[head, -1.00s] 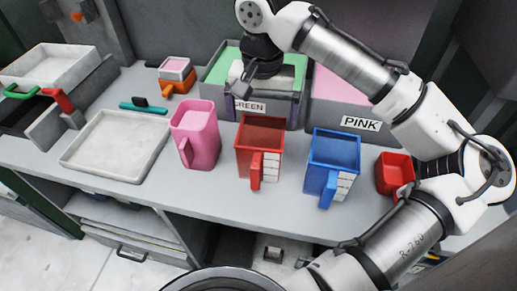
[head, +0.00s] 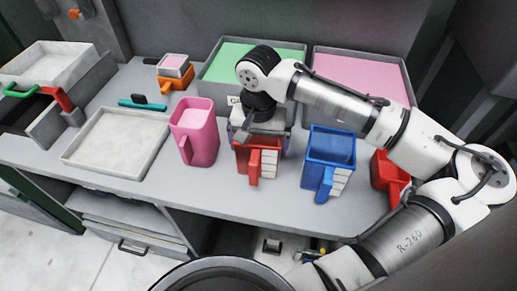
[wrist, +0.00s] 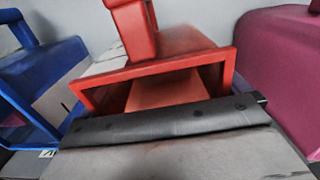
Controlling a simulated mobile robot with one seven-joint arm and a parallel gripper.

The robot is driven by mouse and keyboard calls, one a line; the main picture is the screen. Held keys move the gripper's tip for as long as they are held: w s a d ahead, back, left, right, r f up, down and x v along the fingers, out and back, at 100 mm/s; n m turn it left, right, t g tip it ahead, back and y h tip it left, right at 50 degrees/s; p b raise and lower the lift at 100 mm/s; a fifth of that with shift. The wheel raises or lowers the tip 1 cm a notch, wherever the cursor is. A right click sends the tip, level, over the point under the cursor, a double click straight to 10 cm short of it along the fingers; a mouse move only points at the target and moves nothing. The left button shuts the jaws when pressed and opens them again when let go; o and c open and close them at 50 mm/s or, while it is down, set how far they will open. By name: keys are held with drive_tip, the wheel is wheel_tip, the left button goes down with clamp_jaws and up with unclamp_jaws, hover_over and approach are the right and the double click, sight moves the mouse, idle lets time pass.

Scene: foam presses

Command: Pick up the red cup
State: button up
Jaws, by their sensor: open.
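The red cup (head: 243,166) is a square-sided jug with a front handle and white marks on its side. It stands upright on the grey counter between a pink jug (head: 196,135) and a blue jug (head: 330,150). My gripper (head: 262,138) is open, just above its back rim, and hides part of its top. In the wrist view, the red cup's rim and handle (wrist: 130,28) fill the middle. A dark edge of my gripper crosses low in front of its opening. I cannot tell whether they touch.
A smaller red scoop (head: 388,170) stands at the right, close to my arm. Green (head: 290,58) and pink (head: 362,75) foam bins stand behind. A pale empty tray (head: 115,160) lies to the left. The counter's front edge is close before the cups.

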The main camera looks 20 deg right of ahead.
drive_tip(key=shift+c, duration=0.3)
drive_tip(key=c, duration=0.7)
